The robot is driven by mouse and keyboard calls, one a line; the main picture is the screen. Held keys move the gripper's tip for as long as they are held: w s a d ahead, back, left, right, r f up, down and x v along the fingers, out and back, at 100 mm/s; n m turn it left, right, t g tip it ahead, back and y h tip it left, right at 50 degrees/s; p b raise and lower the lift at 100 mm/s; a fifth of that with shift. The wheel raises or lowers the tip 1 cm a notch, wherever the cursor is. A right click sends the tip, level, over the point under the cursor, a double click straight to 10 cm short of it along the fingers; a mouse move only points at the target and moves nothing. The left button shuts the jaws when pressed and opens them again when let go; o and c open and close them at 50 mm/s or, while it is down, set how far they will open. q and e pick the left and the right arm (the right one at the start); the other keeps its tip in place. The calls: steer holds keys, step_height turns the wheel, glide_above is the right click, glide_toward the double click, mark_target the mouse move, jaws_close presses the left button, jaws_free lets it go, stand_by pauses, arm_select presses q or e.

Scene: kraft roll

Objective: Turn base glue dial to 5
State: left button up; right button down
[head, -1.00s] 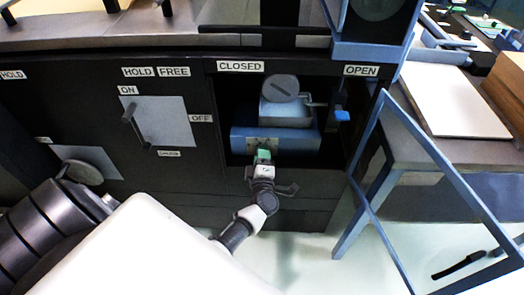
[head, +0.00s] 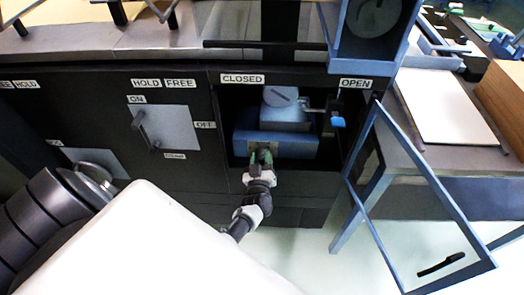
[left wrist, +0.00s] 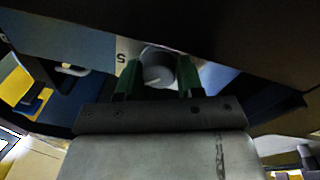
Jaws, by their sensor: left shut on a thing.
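The glue dial (left wrist: 158,72) is a grey round knob with a pale pointer line, on a light plate. A "5" mark (left wrist: 121,57) is printed left of it in the left wrist view, seen turned over. In the head view the plate (head: 285,148) is on the front of a blue glue unit (head: 305,141) inside the open cabinet. My left gripper (head: 262,157) reaches in at this plate and hides the dial there. In the left wrist view its green fingers (left wrist: 158,80) are shut on the dial, one on each side. My right gripper is not in view.
The framed cabinet door (head: 425,215) stands swung open to the right. A small blue-handled lever (head: 337,122) is beside the unit, under the CLOSED and OPEN labels. An ON/OFF switch plate (head: 165,127) is on the black panel to the left.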

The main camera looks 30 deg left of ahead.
arm_select(q)
steer(key=m+p, duration=0.1)
steer(key=m, duration=0.2)
steer(key=shift+m+h, duration=0.3)
steer(key=shift+m, duration=0.1)
steer(key=shift+m+p, duration=0.7)
steer(key=shift+m, duration=0.9)
steer(key=o, duration=0.6)
steer(key=shift+o, duration=0.2)
steer(key=p+v, duration=0.3)
steer(key=v, duration=0.8)
steer(key=shift+p, duration=0.3)
steer(key=shift+a, duration=0.15)
